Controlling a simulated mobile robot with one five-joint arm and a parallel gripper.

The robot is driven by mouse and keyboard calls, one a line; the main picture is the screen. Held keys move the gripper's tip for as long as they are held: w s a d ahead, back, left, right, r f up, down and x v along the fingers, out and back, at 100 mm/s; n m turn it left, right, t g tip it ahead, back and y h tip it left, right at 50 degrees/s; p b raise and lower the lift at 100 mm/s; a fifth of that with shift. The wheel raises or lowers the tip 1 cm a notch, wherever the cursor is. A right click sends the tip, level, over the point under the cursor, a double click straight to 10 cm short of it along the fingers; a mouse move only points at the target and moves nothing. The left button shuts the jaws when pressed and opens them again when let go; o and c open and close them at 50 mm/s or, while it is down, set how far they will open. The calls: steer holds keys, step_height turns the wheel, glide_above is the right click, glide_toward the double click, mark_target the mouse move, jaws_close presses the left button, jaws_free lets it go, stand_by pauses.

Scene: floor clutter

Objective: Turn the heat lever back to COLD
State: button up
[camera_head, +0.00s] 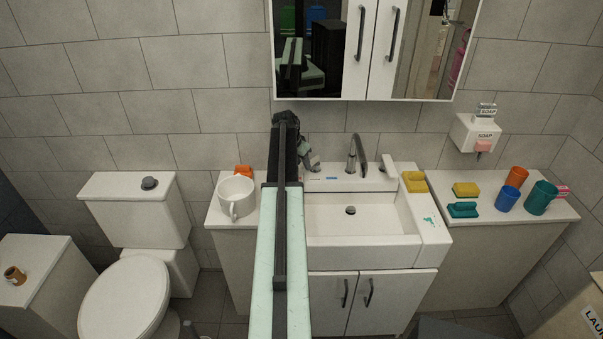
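The white sink (335,245) has a dark curved faucet (352,152) at its back. A light lever (388,166) stands to the right of the faucet. Another lever (313,163) shows at the left, partly covered by my arm's end. A small blue mark (332,178) is on the sink's back ledge; its text is too small to read. I cannot tell which lever sets the heat. My gripper (304,152) is at the far end of my arm, close to the left lever. Its fingers are dark and small, so I cannot tell whether they touch it or are open.
A white mug (238,196) and an orange item (243,171) stand left of my arm. Cups, including a blue one (508,198), stand on the right counter (470,218). The mirror cabinet (370,50) hangs above.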

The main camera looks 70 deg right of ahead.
steer(key=shift+b+x, duration=0.35)
steer(key=shift+x, duration=0.65)
steer(key=shift+r, duration=0.1)
jaws_close()
stand_by(0.5)
